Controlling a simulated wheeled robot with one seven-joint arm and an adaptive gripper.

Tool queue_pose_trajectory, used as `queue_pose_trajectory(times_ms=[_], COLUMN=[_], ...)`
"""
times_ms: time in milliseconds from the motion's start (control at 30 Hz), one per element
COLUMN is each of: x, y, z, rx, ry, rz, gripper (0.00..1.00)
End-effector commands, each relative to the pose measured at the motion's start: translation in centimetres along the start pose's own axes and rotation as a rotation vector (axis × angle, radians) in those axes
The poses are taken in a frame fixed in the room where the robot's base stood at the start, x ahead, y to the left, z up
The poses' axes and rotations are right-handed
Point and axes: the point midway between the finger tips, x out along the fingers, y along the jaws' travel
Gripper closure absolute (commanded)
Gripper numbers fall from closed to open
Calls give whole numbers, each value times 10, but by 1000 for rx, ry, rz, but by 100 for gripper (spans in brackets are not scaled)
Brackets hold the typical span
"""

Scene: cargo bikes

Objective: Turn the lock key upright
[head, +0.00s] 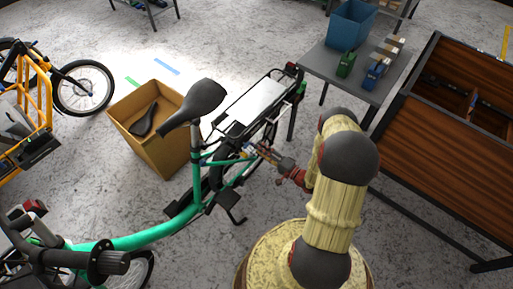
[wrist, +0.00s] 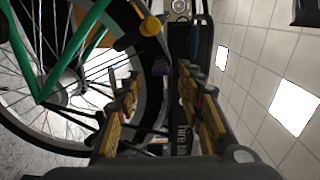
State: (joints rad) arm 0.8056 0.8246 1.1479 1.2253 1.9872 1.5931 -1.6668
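The green cargo bike (head: 137,240) stands in the middle of the head view, with its rear wheel beside my arm. My gripper (head: 252,151) reaches in by the rear wheel from the right. In the wrist view, the yellow-padded fingers of my gripper (wrist: 160,80) stand apart, with the tyre and dark frame parts beyond them. The lock body is not clearly visible.
A cardboard box (head: 170,155) with a saddle stands left of the bike. A grey table (head: 325,68) with a blue bin (head: 350,25) is behind. A wooden cargo box (head: 450,150) stands at right. A yellow-and-black knob (wrist: 150,27) lies beyond the fingers.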

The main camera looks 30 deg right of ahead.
Motion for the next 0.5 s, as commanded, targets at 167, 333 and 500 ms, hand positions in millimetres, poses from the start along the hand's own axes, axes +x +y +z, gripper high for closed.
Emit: queue_pose_trajectory(times_ms=[167, 333, 500], x=[-38, -65, -82], y=[0, 0, 0], z=[-2, -1, 0], rx=[2, 1, 1], ry=[6, 4, 2], rz=[1, 1, 1], gripper=[62, 62, 62])
